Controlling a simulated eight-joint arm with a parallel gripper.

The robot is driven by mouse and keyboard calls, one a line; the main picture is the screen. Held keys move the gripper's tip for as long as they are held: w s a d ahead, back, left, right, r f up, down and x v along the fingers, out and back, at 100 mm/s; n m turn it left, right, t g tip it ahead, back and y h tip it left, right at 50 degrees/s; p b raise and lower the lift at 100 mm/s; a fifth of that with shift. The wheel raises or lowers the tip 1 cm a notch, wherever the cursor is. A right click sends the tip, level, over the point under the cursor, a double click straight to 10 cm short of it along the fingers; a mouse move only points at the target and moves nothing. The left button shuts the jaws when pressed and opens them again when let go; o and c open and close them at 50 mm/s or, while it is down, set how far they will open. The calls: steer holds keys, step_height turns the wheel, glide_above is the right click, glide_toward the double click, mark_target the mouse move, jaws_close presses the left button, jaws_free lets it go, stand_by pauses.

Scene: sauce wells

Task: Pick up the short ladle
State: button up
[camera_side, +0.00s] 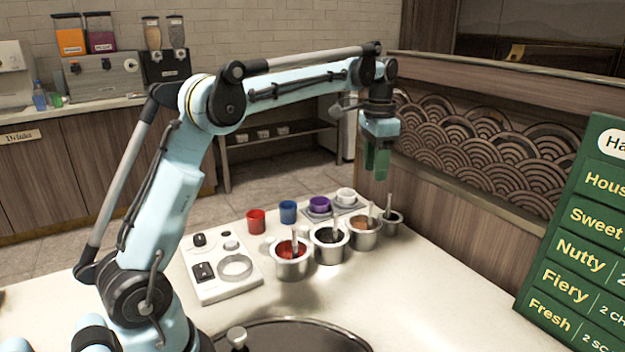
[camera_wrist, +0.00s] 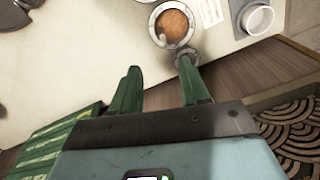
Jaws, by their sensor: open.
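My gripper (camera_side: 377,162) hangs with its green fingers down, above and beyond the far end of a row of metal sauce pots. In the wrist view my gripper (camera_wrist: 159,73) is open, with nothing between the fingers. Ladle handles stand up from the pots: one in the red sauce (camera_side: 294,243), one in the dark sauce (camera_side: 336,233), one in the brown sauce (camera_side: 370,216), and one at the small end pot (camera_side: 388,205). I cannot tell which is the short ladle. In the wrist view the small end pot (camera_wrist: 187,59) is partly hidden by the right finger.
Red (camera_side: 256,222), blue (camera_side: 288,212), purple (camera_side: 320,204) and white (camera_side: 346,196) cups stand behind the pots. A white panel (camera_side: 222,290) lies left. A wooden partition (camera_side: 470,235) rises at right, beside a green menu board (camera_side: 575,260). The front right counter is clear.

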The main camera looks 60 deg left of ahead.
mark_target(371, 201)
steer(key=shift+w+a+f, duration=0.25)
steer(key=shift+a+f, duration=0.05)
steer(key=shift+f, duration=0.05)
steer(key=shift+s+f, duration=0.1)
steer(key=shift+f, duration=5.8)
jaws_close()
